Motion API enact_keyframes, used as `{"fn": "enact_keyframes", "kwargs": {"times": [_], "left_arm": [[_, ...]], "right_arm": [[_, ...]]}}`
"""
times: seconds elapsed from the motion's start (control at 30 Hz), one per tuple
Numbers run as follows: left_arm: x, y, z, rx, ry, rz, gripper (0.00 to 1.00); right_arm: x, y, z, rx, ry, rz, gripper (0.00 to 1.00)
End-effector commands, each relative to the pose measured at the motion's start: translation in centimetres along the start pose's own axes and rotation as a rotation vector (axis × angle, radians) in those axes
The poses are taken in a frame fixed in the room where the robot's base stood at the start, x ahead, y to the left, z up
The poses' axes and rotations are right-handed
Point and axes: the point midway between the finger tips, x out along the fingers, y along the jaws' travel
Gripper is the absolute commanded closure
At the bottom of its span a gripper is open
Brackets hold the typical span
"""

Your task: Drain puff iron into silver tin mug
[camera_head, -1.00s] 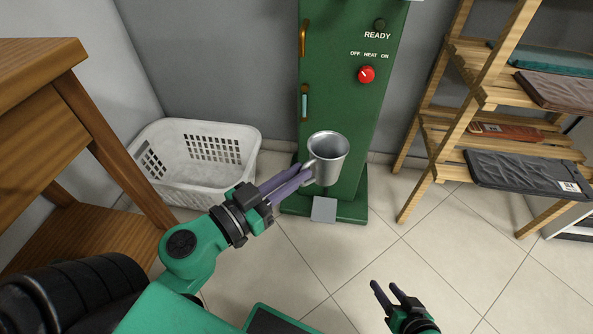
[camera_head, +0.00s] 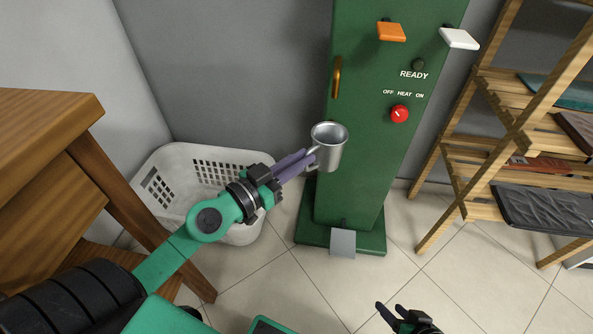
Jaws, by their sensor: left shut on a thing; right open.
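The silver tin mug (camera_head: 329,150) is upright, held by its handle side in my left gripper (camera_head: 312,163), which is shut on it. The mug is in front of the left edge of the green puff iron column (camera_head: 365,150) and looks empty. The puff iron carries an orange lever (camera_head: 391,32), a white lever (camera_head: 459,39), a red OFF/HEAT/ON knob (camera_head: 400,113), a dark READY lamp (camera_head: 418,65) and a brass handle (camera_head: 337,77). A grey pedal (camera_head: 342,243) is at its base. My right gripper (camera_head: 385,313) is open and empty, low over the floor.
A white laundry basket (camera_head: 170,200) stands left of the puff iron. A wooden table (camera_head: 60,110) is at the left. A wooden shelf rack (camera_head: 470,150) with folded items stands at the right. The tiled floor (camera_head: 450,285) in front is clear.

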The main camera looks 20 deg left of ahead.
Motion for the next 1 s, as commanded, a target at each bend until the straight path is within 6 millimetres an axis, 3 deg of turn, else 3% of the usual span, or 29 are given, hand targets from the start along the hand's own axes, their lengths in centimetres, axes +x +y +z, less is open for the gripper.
{"fn": "enact_keyframes", "kwargs": {"times": [0.13, 0.7, 1.0], "left_arm": [[1.7, -1.3, -1.0, 0.004, 0.002, 0.0, 1.0], [5.2, -3.9, -2.2, -0.001, 0.0, 0.0, 1.0], [5.5, -4.1, -2.2, -0.002, 0.0, 0.001, 1.0]], "right_arm": [[-1.4, 0.8, 0.0, 0.001, -0.068, 0.027, 0.5], [-8.6, 4.0, 1.4, 0.039, -0.37, 0.145, 0.5], [-9.3, 4.3, 1.7, 0.046, -0.403, 0.156, 0.5]]}}
